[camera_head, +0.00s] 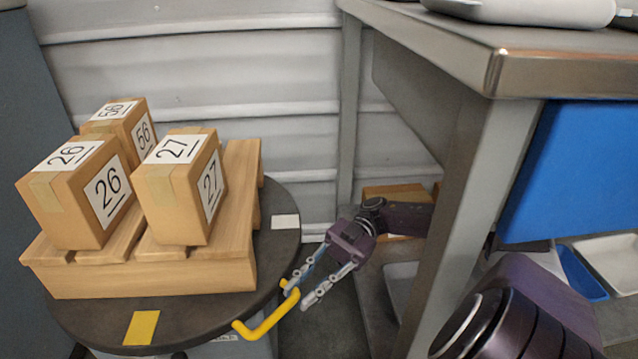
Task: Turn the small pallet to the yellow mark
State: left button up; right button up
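The small wooden pallet (150,281) sits on a dark round turntable (279,252) at the left of the head view. Cardboard boxes numbered 26 (62,212), 27 (170,204) and 56 (141,117) stand on it. A yellow mark (141,328) lies on the turntable's front rim, and a white mark (285,222) on its right rim. A yellow handle (265,323) sticks out from the front right edge. My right gripper (298,297) is open, with its fingertips close by the handle's right end; whether they touch it is unclear. My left gripper is out of view.
A metal table (570,62) with a leg (447,205) stands at the right, close by my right arm. Under it are a cardboard box (392,193), a blue panel (575,165) and trays (612,262). A ribbed wall (250,70) closes off the back.

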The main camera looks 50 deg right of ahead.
jog(key=shift+w+d, duration=0.2)
jog(key=shift+d, duration=2.7)
